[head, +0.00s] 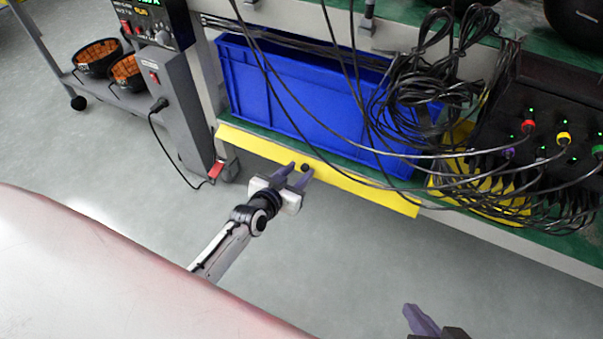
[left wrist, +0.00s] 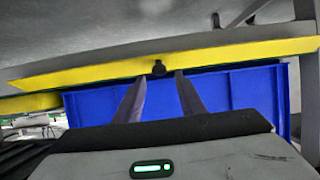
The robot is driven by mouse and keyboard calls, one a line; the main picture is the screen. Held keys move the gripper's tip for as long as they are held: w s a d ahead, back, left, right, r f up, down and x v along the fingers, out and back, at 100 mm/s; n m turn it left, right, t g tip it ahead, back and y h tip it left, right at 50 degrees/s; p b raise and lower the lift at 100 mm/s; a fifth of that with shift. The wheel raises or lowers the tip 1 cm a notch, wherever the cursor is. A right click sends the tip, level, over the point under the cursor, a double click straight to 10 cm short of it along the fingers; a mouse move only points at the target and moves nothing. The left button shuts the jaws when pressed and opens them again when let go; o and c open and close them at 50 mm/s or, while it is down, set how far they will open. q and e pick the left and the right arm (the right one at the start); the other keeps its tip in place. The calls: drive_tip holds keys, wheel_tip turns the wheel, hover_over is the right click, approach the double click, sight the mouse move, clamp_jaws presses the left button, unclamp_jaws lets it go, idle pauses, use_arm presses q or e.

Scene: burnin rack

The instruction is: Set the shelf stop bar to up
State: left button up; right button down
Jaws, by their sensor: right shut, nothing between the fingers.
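The yellow shelf stop bar (head: 350,186) runs along the front edge of the lower shelf, low in front of the blue bin (head: 300,97). A small black knob (head: 305,167) sits on the bar. My left gripper (head: 298,173) is open at the bar, its fingertips close to the knob. In the left wrist view the knob (left wrist: 158,68) shows between the two fingertips, with a gap on each side; whether the fingers reach past it I cannot tell. My right gripper (head: 421,320) is shut and empty at the bottom edge, partly out of frame, away from the bar.
Loose black cables (head: 405,105) hang in front of the bin and the bar's right part. A black panel with coloured plugs (head: 545,135) stands at right. A grey cabinet (head: 180,105) with a cord stands at left. The floor before the shelf is clear.

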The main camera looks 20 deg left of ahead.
sight(307, 165)
use_arm(q)
drive_tip(key=shift+b+x, duration=0.3)
drive_tip(key=shift+x, duration=0.9)
use_arm(e)
drive_tip(key=shift+a+f+g, duration=0.3)
use_arm(q)
clamp_jaws()
use_arm(e)
drive_tip(key=shift+w+r, duration=0.1)
drive_tip(key=shift+r, duration=0.1)
drive_tip(key=shift+s+d+f, duration=0.1)
drive_tip(key=shift+s+f, duration=0.2)
drive_tip(key=shift+f, duration=0.05)
